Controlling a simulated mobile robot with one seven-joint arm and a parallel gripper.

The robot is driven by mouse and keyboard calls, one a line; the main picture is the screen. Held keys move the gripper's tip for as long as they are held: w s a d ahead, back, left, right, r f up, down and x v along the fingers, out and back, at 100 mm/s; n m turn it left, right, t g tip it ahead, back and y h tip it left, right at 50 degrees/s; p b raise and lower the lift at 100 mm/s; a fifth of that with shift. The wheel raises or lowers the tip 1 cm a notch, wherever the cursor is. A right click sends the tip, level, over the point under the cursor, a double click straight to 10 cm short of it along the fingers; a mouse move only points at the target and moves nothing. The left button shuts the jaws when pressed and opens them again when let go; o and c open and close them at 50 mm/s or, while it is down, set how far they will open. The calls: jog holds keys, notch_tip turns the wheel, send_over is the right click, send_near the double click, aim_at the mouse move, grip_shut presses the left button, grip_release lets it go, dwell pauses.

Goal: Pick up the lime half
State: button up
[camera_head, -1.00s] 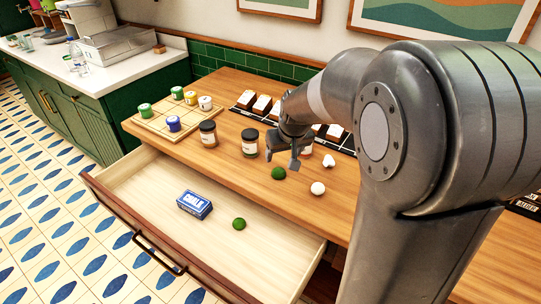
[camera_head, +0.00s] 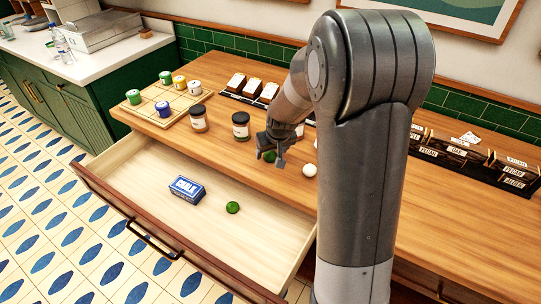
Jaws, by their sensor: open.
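A green lime half (camera_head: 270,156) lies on the wooden counter (camera_head: 170,134), partly hidden behind my gripper. A second green, rounded thing (camera_head: 232,207), which also looks like a lime half, lies in the open drawer (camera_head: 150,172). My gripper (camera_head: 270,158) is open and points down over the counter, in front of the lime half there. I cannot tell how high it is or whether it touches anything.
A white ball (camera_head: 309,170) lies just right of my gripper. Dark-lidded jars (camera_head: 241,126) stand to the left. A blue chalk box (camera_head: 187,190) is in the drawer. A wooden tray (camera_head: 146,115) with small pots and labelled racks (camera_head: 455,155) stand on the counter.

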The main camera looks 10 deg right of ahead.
jog(key=shift+x, duration=0.85)
jog(key=shift+w, duration=0.1)
jog(key=c, duration=0.8)
jog(key=shift+o, duration=0.2)
jog(key=shift+r, duration=0.15)
